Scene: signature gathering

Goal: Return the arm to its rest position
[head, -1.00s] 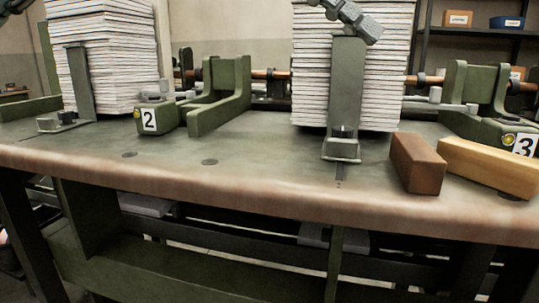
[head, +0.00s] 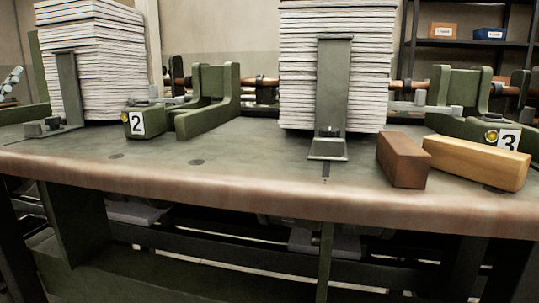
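A small grey jointed part (head: 12,80) shows at the left edge, behind the left stack's green stand. It looks like part of my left gripper, but its fingers are not clear. My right gripper is not in view. Two tall stacks of printed sheets stand on the green bench, the left stack (head: 100,70) and the middle stack (head: 365,75), each with an upright green stand in front.
A brown block (head: 402,160) and a tan wooden block (head: 478,162) lie at the bench's front right. The bench (head: 255,165) has a worn front edge. Green fixtures marked 2 (head: 137,124) and 3 (head: 509,140) stand beside the stacks. The front middle is clear.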

